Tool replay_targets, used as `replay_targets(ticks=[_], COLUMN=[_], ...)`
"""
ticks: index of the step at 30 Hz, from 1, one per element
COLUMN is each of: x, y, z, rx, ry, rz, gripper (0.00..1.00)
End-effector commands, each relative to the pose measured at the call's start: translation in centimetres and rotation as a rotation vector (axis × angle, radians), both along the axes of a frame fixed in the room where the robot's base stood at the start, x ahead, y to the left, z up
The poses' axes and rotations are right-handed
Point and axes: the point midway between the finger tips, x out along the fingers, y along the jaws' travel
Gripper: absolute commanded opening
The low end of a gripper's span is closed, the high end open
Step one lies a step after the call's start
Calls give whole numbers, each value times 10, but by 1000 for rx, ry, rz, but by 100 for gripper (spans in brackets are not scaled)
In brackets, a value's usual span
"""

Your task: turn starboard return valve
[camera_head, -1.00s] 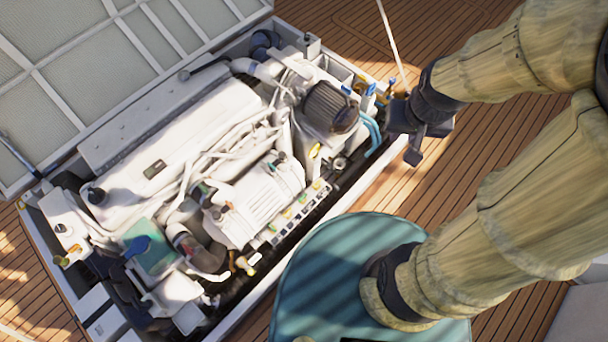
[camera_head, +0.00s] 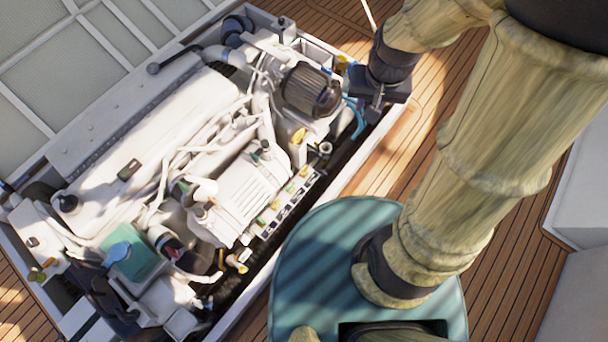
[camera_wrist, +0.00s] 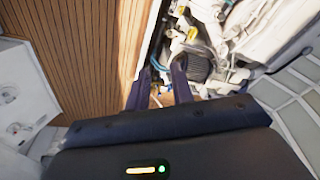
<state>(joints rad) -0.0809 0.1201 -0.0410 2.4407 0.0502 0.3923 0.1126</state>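My gripper (camera_head: 376,112) is over the right rim of the engine hatch (camera_head: 372,140), beside the far right corner where small valves sit. In the wrist view its two dark fingers (camera_wrist: 160,68) are apart, with a gap between them. Small pale and tan parts (camera_wrist: 160,97) show in that gap, too small to make out. A yellow fitting (camera_head: 343,64) and light blue hoses (camera_head: 357,117) show near the gripper in the head view. The gripper and arm hide most of the valve handles there. I cannot tell which one is the starboard return valve, or whether a finger touches it.
The white engine (camera_head: 245,195) fills the hatch, with a dark round filter (camera_head: 311,90) left of my gripper. The raised hatch lid (camera_head: 60,70) stands at the left. Wooden deck (camera_head: 440,120) is open to the right. A white block (camera_head: 585,190) stands at the far right.

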Motion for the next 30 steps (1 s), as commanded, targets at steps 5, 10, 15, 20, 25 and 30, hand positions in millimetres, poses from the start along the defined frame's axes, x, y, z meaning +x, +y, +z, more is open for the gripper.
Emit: replay_targets(ticks=[5,10,15,20,25,30], x=[25,47,68,86,104,120], y=[13,26,40,55,72,90], z=[-73,-128,-184,-239,-299,-360], rx=[22,38,47,52,52,48], ry=[33,61,90,112,136,156], rz=[-74,-144,-213,-277,-341,-403], gripper=[24,24,24,24,24,24])
